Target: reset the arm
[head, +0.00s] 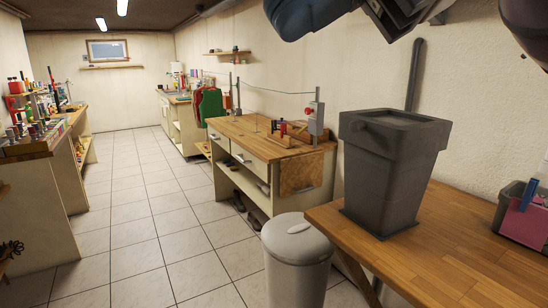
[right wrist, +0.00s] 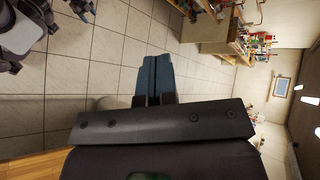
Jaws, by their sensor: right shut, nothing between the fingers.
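My right gripper (right wrist: 155,75) shows in the right wrist view with its two blue-grey fingers together, shut and empty. Behind the fingers is its wide dark body with screws. In the head view, dark parts of my right gripper (head: 398,20) hang at the top edge, high above the bench and close to the camera, partly cut off. It touches nothing that I can see. My left gripper is not identifiable in either view.
A dark grey bin-shaped container (head: 388,165) stands on a wooden bench (head: 460,245) at right, with a grey-and-pink box (head: 522,225) near the edge. A grey lidded bin (head: 297,265) stands beside the bench. A workbench (head: 265,140) lines the wall. The tiled aisle (head: 145,215) is clear.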

